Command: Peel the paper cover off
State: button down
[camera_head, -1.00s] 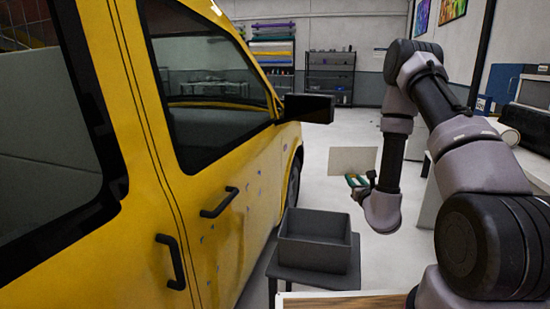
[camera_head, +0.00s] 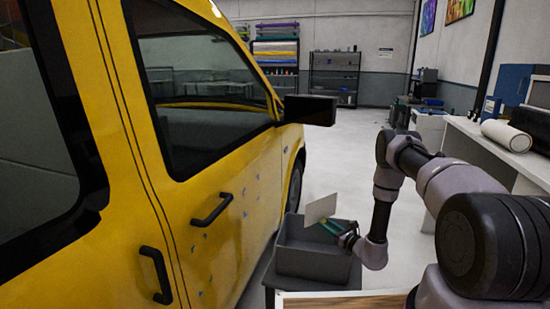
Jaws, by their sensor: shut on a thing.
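A small pale, flat sheet (camera_head: 320,209), which looks like the paper cover, is held at the end of my arm. My gripper (camera_head: 334,227), with green and dark fingers, is shut on the sheet's lower edge. The sheet is tilted and sits above the open grey bin (camera_head: 312,264). The yellow van (camera_head: 235,235) stands at the left, with several small pale and bluish marks on its door below the handle. I cannot tell from this distance whether anything is stuck to the sheet's back.
The bin rests on a dark stand beside the van. A wooden-topped surface (camera_head: 345,300) is at the bottom edge. A white workbench (camera_head: 505,150) with rolls stands at the right. The van's mirror (camera_head: 310,110) juts out. Open floor lies behind the bin.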

jog(key=shift+f, duration=1.05)
jog(key=shift+c, duration=2.4)
grip_release()
